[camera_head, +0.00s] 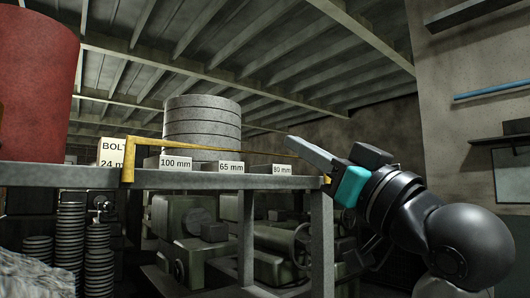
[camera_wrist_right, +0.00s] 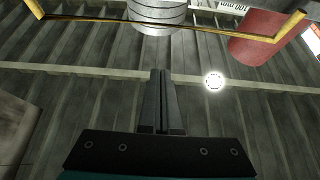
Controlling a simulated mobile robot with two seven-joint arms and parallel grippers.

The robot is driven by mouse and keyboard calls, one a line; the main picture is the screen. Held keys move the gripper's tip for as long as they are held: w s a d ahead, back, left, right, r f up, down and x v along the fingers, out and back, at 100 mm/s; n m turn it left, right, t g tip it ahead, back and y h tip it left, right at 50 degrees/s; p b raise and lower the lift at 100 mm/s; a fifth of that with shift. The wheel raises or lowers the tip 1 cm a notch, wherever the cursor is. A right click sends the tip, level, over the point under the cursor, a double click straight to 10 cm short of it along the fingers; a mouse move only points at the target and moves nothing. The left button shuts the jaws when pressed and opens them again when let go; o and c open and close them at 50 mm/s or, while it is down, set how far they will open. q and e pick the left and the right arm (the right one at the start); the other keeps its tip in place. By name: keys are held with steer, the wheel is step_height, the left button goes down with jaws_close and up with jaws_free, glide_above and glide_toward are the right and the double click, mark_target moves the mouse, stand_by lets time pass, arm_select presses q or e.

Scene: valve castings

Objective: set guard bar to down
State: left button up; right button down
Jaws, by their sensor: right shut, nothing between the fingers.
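The yellow guard bar (camera_head: 200,146) runs along the front of the shelf, above its edge. Its left end bends down into a yellow upright (camera_head: 129,161) at the shelf face. A small yellow piece (camera_head: 327,184) shows at the right end, partly behind my gripper. My right gripper (camera_head: 291,140) is shut and empty, with its tips close to the bar's right end; whether they touch cannot be told. In the right wrist view, the closed fingers (camera_wrist_right: 160,73) point up towards the bar (camera_wrist_right: 170,24), with a visible gap in the picture. My left gripper is not in view.
The grey shelf (camera_head: 190,179) holds labelled blocks (camera_head: 173,163), a stack of grey discs (camera_head: 202,122) and a red cylinder (camera_head: 38,85). Machinery (camera_head: 190,240) stands below. A wall with a blue pipe (camera_head: 490,91) is at right.

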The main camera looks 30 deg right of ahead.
steer(key=d+r+p+x, duration=0.1)
steer(key=p+x, duration=0.3)
steer(key=x, duration=0.6)
steer(key=shift+y, duration=0.3)
steer(key=shift+w+a+f, duration=0.1)
steer(key=shift+a+f, duration=0.1)
steer(key=shift+f, duration=0.55)
steer(key=shift+w+a+f, duration=0.1)
steer(key=shift+a+f, duration=0.1)
steer(key=shift+f, duration=0.55)
steer(key=shift+a+f, duration=0.15)
steer(key=shift+f, duration=0.55)
steer(key=shift+f, duration=0.1)
step_height(320, 180, down, 7)
steer(key=b, duration=0.5)
